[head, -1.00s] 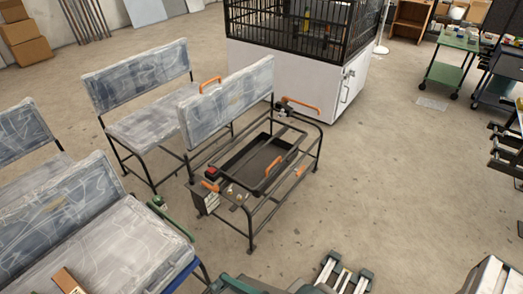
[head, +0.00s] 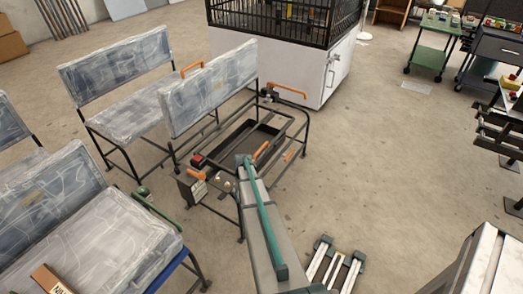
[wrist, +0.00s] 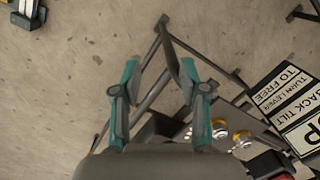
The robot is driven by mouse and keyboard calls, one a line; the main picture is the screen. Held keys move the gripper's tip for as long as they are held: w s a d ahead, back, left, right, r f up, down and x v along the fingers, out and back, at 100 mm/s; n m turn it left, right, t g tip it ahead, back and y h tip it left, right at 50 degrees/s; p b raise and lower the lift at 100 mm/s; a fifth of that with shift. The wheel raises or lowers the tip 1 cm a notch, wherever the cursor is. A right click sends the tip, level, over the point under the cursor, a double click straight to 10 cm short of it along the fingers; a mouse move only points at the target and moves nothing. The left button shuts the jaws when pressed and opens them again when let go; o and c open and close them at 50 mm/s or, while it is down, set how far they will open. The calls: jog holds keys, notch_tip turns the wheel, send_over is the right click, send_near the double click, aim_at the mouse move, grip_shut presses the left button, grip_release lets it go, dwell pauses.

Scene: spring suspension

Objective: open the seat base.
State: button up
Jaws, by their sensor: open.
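The bench seat frame (head: 262,186) is dark tube and holds a black tray (head: 243,147). Another orange handle (head: 261,151) is at the tray. Beside the tray are a red part (head: 198,160), brass knobs (head: 222,183) and a label plate (head: 199,188). In the wrist view, my gripper (wrist: 160,75) is open and empty above the frame's tubes, left of the brass knobs (wrist: 241,138) and the label (wrist: 296,105). My arm hides its fingers in the head view.
Other grey-cushioned benches stand left (head: 115,72) and front left (head: 100,240). A white cabinet with a black cage (head: 290,60) stands behind. An orange handle (head: 287,90) juts from the frame's far right corner.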

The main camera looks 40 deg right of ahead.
aim_at(261, 148)
jog(key=w+d+r+m+t, duration=0.15)
jog(key=w+d+r, duration=0.3)
jog(key=d, duration=0.55)
jog(key=w+d+r+m+h+b, duration=0.15)
jog(key=w+d+r, duration=0.3)
jog(key=d, duration=0.45)
jog(key=w+d+r+m+t+y, duration=0.15)
jog(key=w+d+r, duration=0.35)
jog(key=d, duration=0.5)
jog(key=f, duration=0.3)
jog(key=w+f+m, duration=0.1)
jog(key=f, duration=0.2)
jog(key=w+f+m, duration=0.1)
jog(key=f, duration=0.3)
jog(key=shift+a+h+p, duration=0.35)
jog(key=shift+a+h, duration=0.05)
grip_shut()
